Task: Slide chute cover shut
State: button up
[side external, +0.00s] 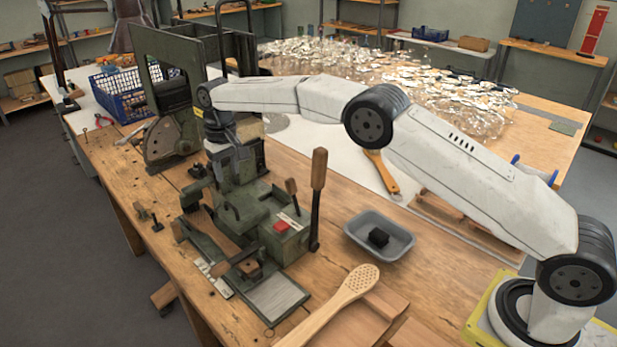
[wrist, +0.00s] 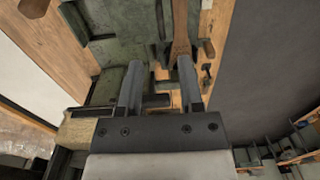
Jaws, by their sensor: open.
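The green tufting machine (side external: 235,210) stands on the wooden bench; its body also shows in the wrist view (wrist: 120,45). I cannot tell for sure which part of it is the chute cover. My gripper (wrist: 160,75) is open in the wrist view, its two grey fingers apart over the machine. Between and beyond them are small dark metal parts, with nothing clearly held. In the side view my gripper is down at the machine's upper part, and its fingertips are hard to make out. A long brown wooden piece (wrist: 180,35) runs beyond the right finger.
A wooden-handled lever (side external: 318,190) stands upright on the machine's right. A grey tray (side external: 358,226) with a black block lies right of it, and a perforated wooden brush body (side external: 345,293) lies in front. A tall green frame (side external: 158,50) rises behind. A blue basket (side external: 122,103) stands at the back left.

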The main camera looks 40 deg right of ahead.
aim_at(233, 206)
jog(key=shift+f, duration=0.25)
jog(key=shift+f, duration=5.4)
jog(key=shift+c, duration=0.2)
grip_shut()
